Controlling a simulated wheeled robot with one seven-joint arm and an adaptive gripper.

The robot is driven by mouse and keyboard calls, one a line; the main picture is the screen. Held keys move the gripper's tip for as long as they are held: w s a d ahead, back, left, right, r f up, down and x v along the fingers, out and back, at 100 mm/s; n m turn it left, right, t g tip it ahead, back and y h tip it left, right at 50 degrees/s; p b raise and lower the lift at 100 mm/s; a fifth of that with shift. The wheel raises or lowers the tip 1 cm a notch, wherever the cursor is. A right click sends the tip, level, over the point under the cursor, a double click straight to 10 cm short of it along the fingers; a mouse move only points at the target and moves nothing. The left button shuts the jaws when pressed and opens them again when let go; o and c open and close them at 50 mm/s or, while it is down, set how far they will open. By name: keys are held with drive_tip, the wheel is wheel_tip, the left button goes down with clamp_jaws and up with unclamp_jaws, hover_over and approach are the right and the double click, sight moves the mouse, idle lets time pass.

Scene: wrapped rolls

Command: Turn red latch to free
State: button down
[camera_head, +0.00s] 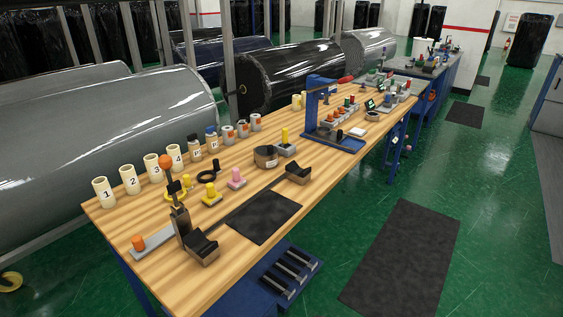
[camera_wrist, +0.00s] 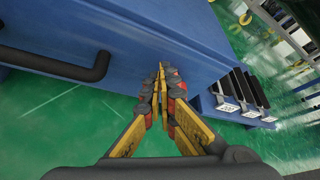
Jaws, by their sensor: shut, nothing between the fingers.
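My gripper (camera_wrist: 164,70) shows only in the wrist view. It is shut and empty, its yellow and black fingers meeting at the tips, in front of a blue bench side. I cannot tell for sure which part is the red latch. In the head view, a small red handle (camera_head: 346,80) sticks out beside the top of a blue press (camera_head: 322,105) on the wooden table (camera_head: 225,245). An orange-red knob (camera_head: 138,241) stands on a grey plate at the table's near left. Neither part shows in the wrist view, and my gripper touches neither.
A blue drawer (camera_head: 262,295) with black slotted holders sticks out below the table's front edge. In the wrist view, a dark bar handle (camera_wrist: 60,68) crosses the blue side. Numbered cups (camera_head: 128,180) line the table's back. A dark mat (camera_head: 405,255) lies on the open green floor.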

drive_tip(key=s+d, duration=0.2)
drive_tip(key=d, duration=0.1)
drive_tip(key=s+d, duration=0.1)
drive_tip(key=shift+s+d+p, duration=0.25)
drive_tip(key=shift+d+p, duration=0.1)
